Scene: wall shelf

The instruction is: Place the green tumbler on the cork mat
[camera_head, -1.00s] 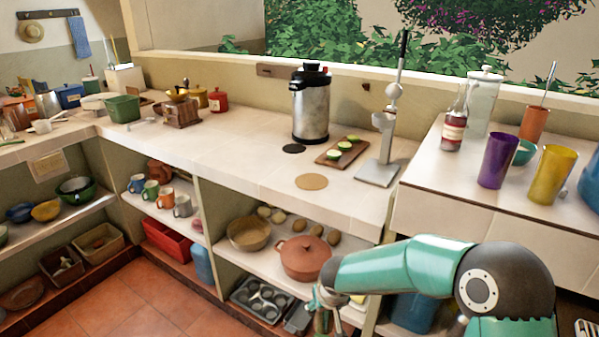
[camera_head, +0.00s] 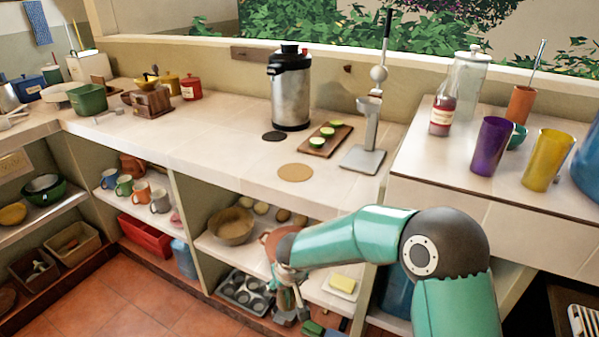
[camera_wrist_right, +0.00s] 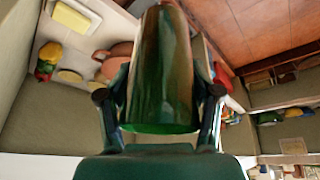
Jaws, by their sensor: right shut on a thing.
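The cork mat (camera_head: 295,172) is a round tan disc lying flat and bare on the white counter in the head view. In the right wrist view the green tumbler (camera_wrist_right: 163,70) is a dark green, see-through cup. My right gripper (camera_wrist_right: 159,93) is shut on it, with one finger on each side. In the head view my right arm comes in from the right, and its gripper (camera_head: 290,298) is low in front of the lower shelf, below the counter and mat. The tumbler is hard to make out there. My left gripper is not in view.
Near the mat are a black coaster (camera_head: 275,136), a steel urn (camera_head: 291,90), a cutting board (camera_head: 325,141) with green slices, and a press (camera_head: 364,150). The counter's front edge (camera_head: 265,200) lies between gripper and mat. Purple (camera_head: 491,146) and yellow (camera_head: 547,160) tumblers stand right.

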